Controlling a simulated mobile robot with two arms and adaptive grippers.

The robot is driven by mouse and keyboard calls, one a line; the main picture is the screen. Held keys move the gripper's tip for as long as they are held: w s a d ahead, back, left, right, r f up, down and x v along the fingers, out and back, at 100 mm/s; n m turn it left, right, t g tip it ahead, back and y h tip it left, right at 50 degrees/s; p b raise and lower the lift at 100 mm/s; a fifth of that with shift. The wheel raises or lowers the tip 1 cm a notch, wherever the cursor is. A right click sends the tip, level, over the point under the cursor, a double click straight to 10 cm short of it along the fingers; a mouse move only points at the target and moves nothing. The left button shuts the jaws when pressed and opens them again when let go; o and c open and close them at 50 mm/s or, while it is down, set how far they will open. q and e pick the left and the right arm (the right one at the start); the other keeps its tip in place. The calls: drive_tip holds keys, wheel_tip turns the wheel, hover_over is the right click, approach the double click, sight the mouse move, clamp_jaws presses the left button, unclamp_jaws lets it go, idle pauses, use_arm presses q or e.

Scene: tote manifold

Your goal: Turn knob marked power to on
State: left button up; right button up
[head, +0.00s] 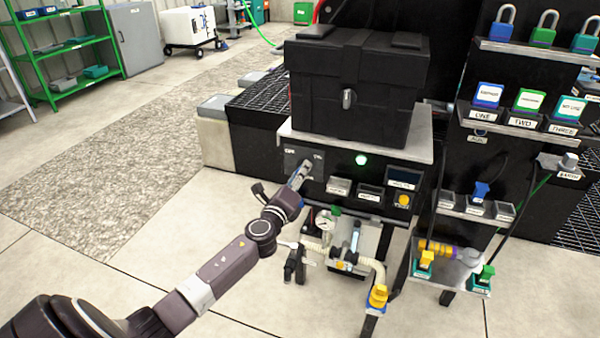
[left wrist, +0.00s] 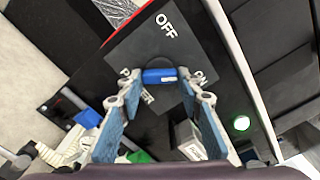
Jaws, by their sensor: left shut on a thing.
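The power knob has a blue handle (left wrist: 159,76) on a dark plate (left wrist: 140,52) lettered OFF, ON and, partly hidden, POWER. In the left wrist view the handle lies left to right, its right end on the side of the ON word (left wrist: 201,79). My left gripper (left wrist: 158,78) is shut on the handle, one fingertip at each end. In the head view my left gripper (head: 299,176) covers the knob, and the plate (head: 291,160) shows around it. My right gripper is not in view.
A green lamp (head: 361,160) glows right of the plate. A black case (head: 355,85) stands on the bench above. A gauge (head: 325,219) and hoses sit below. A rack with padlocks (head: 543,28) and tags stands at the right. The floor at the left is open.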

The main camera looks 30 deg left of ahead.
use_arm(q)
drive_tip(key=shift+f+m, duration=0.15)
drive_tip(key=shift+m, duration=1.15)
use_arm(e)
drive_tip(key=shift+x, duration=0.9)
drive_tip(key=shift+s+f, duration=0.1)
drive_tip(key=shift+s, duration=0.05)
use_arm(q)
drive_tip(key=o, duration=1.2)
drive_tip(key=shift+c, duration=0.2)
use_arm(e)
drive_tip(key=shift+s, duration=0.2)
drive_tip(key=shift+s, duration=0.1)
use_arm(q)
drive_tip(key=v, duration=1.2)
